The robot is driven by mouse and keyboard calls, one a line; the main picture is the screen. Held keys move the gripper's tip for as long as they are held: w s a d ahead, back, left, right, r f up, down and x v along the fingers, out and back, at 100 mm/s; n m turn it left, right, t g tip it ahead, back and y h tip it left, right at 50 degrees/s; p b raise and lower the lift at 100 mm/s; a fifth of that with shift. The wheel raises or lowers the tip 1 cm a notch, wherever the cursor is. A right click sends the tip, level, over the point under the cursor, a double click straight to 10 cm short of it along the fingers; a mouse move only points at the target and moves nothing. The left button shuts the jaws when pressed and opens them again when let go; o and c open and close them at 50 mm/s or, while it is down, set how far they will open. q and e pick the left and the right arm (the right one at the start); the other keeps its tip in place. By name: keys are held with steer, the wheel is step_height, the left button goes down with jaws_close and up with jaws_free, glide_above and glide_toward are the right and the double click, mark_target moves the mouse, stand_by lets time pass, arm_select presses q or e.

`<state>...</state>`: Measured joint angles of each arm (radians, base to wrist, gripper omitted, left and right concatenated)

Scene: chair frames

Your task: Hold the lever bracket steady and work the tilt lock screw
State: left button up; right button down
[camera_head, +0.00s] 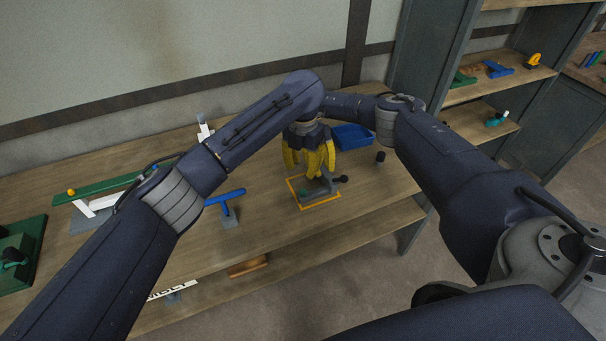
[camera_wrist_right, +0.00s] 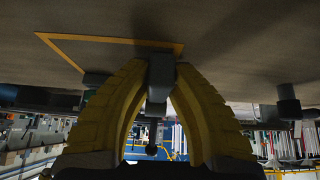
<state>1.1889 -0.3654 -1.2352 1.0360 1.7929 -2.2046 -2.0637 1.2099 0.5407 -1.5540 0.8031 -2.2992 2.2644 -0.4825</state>
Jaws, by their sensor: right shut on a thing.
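The grey lever bracket (camera_head: 322,190) stands inside an orange square outline (camera_head: 320,206) on the bench, with a dark knob (camera_head: 343,179) at its right. Yellow gripper fingers reach down over it in the head view; they overlap, so whose each is stays unclear. My right gripper (camera_wrist_right: 162,74) is shut on a grey upright part of the bracket (camera_wrist_right: 161,80), seen in its wrist view. My left gripper (camera_head: 291,157) seems to be among the same fingers, and its jaws cannot be made out. I cannot single out the tilt lock screw; the fingers hide part of the bracket.
A blue bin (camera_head: 352,137) stands behind the bracket, and a small dark cylinder (camera_head: 380,157) to its right. A blue-handled piece (camera_head: 227,203) is at left. A green bar on white supports (camera_head: 110,187) lies farther left. Bare bench lies between.

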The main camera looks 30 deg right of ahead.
arm_select(q)
steer(key=shift+r, duration=0.5)
arm_select(e)
steer(key=c, duration=1.2)
jaws_free()
steer(key=shift+v, duration=3.8)
steer(key=shift+f, duration=0.1)
